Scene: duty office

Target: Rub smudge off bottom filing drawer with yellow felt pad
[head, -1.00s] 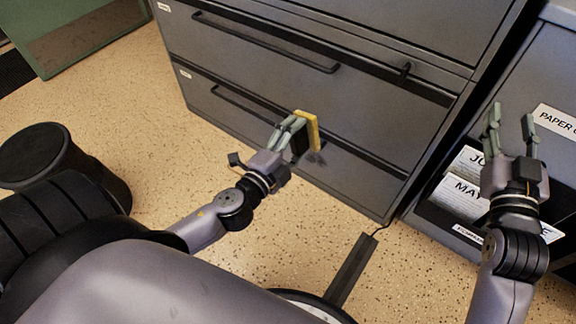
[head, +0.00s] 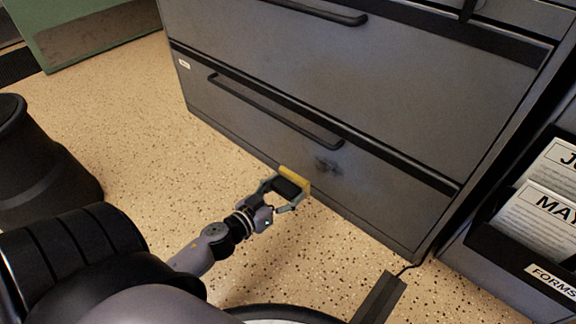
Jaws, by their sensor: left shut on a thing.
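The bottom filing drawer (head: 240,113) is dark grey with a long black bar handle (head: 270,112). A dark smudge (head: 328,166) shows on its front, just below the right end of the handle. My left gripper (head: 288,192) is shut on the yellow felt pad (head: 294,180), which has a black block behind it. The pad is below the smudge and a little to its left, near the drawer's lower edge. I cannot tell whether the pad touches the drawer. My right gripper is out of the picture.
Another grey drawer (head: 400,80) is above. To the right stands a dark holder with white cards (head: 558,212). A black strip (head: 378,298) with a cable lies on the speckled floor (head: 130,115). A green cabinet (head: 95,30) is at the back left.

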